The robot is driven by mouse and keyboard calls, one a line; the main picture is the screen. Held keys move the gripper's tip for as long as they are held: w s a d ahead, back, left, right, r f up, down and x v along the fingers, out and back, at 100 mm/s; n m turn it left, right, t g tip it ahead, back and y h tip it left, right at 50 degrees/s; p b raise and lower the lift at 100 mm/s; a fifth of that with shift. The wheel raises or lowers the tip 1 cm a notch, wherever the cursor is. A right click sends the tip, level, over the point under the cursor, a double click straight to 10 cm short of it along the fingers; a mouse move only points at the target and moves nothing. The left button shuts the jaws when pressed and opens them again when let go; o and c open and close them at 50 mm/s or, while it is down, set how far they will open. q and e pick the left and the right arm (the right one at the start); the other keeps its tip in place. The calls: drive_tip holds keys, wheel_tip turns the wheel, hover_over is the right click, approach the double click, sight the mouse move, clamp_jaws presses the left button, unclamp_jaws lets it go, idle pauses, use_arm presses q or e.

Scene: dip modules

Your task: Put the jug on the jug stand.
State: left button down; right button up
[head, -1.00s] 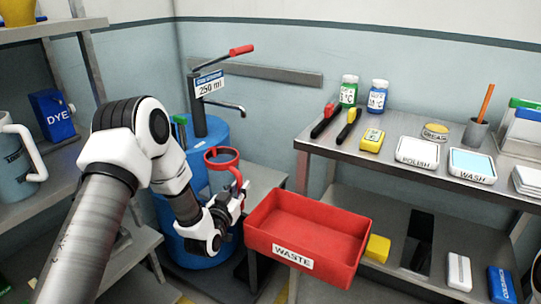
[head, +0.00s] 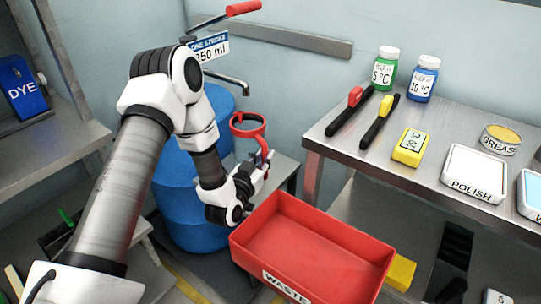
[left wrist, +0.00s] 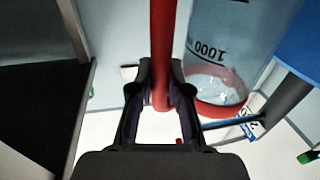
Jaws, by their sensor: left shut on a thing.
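The jug shows in the head view as a red rim (head: 235,124) with a red handle (head: 265,148); its clear body is hard to make out. In the left wrist view the clear jug (left wrist: 228,45) has dark marks reading 1000, upside down, and a red band. My left gripper (head: 260,172) is shut on the red handle, in front of the blue barrel; the left wrist view (left wrist: 162,80) shows its fingers on both sides of the handle. I cannot pick out the jug stand with certainty. My right gripper is not in view.
A blue barrel (head: 185,195) with a pump and spout (head: 232,80) stands behind the gripper. A grey side table (head: 284,168) is beside it. A red waste bin (head: 315,245) is just right of the gripper. A metal bench (head: 345,150) holds bottles, tools and trays.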

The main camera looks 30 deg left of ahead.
use_arm(q)
drive_tip(key=shift+w+f, duration=0.35)
drive_tip(key=shift+s+r, duration=0.1)
drive_tip(key=shift+s, duration=0.15)
drive_tip(key=c, duration=1.1)
unclamp_jaws()
drive_tip(key=shift+w+f, duration=0.1)
drive_tip(key=shift+f, duration=0.1)
drive_tip(key=shift+r, duration=0.25)
drive_tip(key=s, duration=0.4)
drive_tip(key=s+d, duration=0.1)
drive_tip(key=s, duration=0.3)
drive_tip(key=s+p, duration=0.1)
drive_tip(key=s, duration=0.3)
drive_tip(key=shift+d, duration=0.15)
